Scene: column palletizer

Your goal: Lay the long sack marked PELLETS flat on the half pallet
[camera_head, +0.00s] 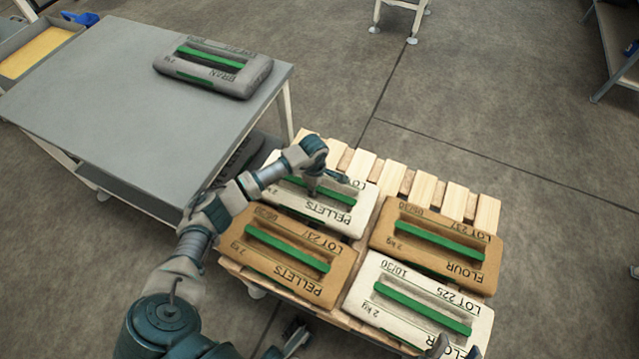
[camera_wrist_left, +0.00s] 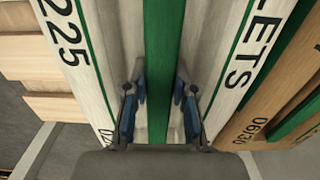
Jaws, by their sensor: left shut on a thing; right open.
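The white sack marked PELLETS (camera_head: 345,222) is at the back left of the half pallet (camera_head: 425,188), level, with its green strip upward. I cannot tell if it rests fully on the slats. My left gripper (camera_head: 316,190) is shut on it near its middle and hides part of its top. In the left wrist view the fingers (camera_wrist_left: 158,105) straddle the green strip of the white sack (camera_wrist_left: 217,50). A brown sack marked PELLETS (camera_head: 262,262) lies in front of it. My right gripper (camera_head: 456,348) is open at the bottom edge, by the front white sack.
A brown FLOUR sack (camera_head: 437,246) and a white LOT 225 sack (camera_head: 415,312) lie on the pallet's right side. A grey BRAN sack (camera_head: 213,68) lies on the grey table (camera_head: 120,100), close to the pallet's left. Bare slats show along the back.

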